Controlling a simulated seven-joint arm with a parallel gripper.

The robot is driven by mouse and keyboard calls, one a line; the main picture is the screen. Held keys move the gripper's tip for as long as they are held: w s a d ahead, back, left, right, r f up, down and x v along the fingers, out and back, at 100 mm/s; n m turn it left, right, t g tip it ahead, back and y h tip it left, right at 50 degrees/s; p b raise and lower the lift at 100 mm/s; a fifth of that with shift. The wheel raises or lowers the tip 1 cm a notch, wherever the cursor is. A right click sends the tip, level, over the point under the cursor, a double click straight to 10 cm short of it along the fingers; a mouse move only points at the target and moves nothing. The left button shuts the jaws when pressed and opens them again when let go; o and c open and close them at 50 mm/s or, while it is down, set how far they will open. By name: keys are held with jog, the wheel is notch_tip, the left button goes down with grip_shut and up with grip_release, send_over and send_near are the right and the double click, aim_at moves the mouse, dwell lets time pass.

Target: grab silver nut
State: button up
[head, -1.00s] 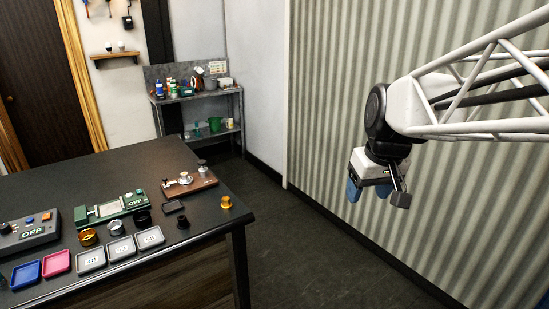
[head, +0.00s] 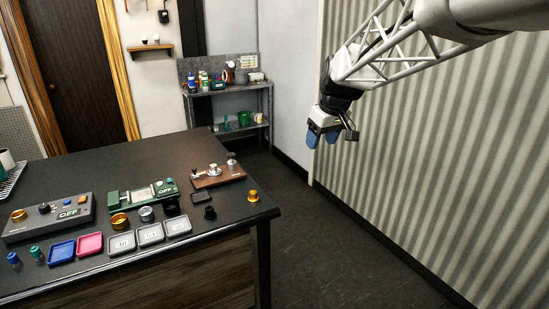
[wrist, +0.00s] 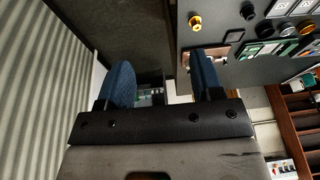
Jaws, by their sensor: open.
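A silver ring-shaped piece (head: 147,213), which looks like the silver nut, sits on the dark table (head: 110,163) between a gold ring (head: 120,220) and a black ring (head: 171,208). A brown wooden board (head: 204,180) behind them also bears silver knobs (head: 214,169), so I cannot be sure which part is the nut. My gripper (head: 323,140) is open and empty, up in the air beyond the table's right end, well apart from these pieces. Its blue fingers (wrist: 163,82) stand apart in the wrist view.
A green device (head: 143,193) marked OFF and a grey control box (head: 48,217) stand on the table. Grey trays (head: 150,233), a pink tray (head: 90,243) and a blue tray (head: 62,251) line the front. A gold piece (head: 253,196) sits near the right edge. A corrugated wall (head: 420,170) borders the right.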

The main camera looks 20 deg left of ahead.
jog(key=w+a+f+n+y, duration=0.1)
jog(key=w+a+f+n, duration=0.15)
jog(key=w+a, duration=0.5)
jog(key=w+a+f+n, duration=0.2)
jog(key=w+a+f, duration=0.15)
jog(key=a, duration=0.75)
jog(key=n+g, duration=0.2)
jog(key=n, duration=0.2)
send_near(213, 165)
jog(key=f, duration=0.1)
jog(key=shift+w+d+f+y, duration=0.1)
jog(key=shift+d+f+y, duration=0.2)
jog(key=shift+y, duration=0.2)
jog(key=shift+a+f, duration=0.1)
jog(key=shift+f, duration=0.1)
jog(key=shift+x, duration=1.15)
jog(key=shift+f, duration=0.1)
jog(key=shift+x, duration=2.5)
